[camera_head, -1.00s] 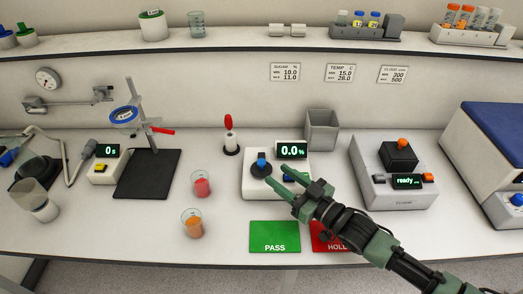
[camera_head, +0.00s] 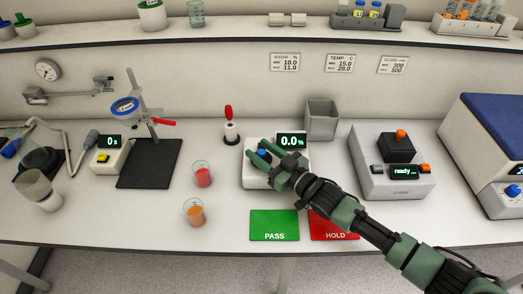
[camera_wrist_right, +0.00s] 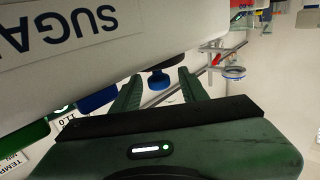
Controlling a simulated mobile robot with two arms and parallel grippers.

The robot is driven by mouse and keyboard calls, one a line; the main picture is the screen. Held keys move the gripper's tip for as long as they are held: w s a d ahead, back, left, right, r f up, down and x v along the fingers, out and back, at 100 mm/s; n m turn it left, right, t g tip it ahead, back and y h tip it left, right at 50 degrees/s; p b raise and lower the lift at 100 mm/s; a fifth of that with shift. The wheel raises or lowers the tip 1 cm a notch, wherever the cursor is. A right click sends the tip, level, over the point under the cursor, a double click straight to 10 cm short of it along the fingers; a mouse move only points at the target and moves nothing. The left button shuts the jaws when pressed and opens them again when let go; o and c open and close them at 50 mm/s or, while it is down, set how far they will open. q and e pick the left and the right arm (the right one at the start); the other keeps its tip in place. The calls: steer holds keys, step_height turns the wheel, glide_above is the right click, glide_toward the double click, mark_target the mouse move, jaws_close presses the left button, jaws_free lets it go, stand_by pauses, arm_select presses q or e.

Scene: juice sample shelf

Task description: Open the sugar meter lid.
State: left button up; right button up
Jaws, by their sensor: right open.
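The sugar meter (camera_head: 256,183) is a white box with a 0.0 % display (camera_head: 291,141) at its back right. A blue knob (camera_head: 262,153) stands on its round dark lid, which is mostly hidden by my gripper. My right gripper (camera_head: 257,149) is open over the meter, with its green fingers on either side of the knob. In the right wrist view the blue knob (camera_wrist_right: 158,80) shows between the two fingertips. I cannot tell whether either finger touches it. The lid appears closed. My left gripper is not in view.
A green PASS mat (camera_head: 274,225) and a red HOLD mat (camera_head: 332,225) lie in front. Cups of red juice (camera_head: 203,177) and orange juice (camera_head: 195,214) stand left. A grey bin (camera_head: 321,120) is behind, and another device (camera_head: 391,178) stands right.

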jaws_close()
stand_by(1.3)
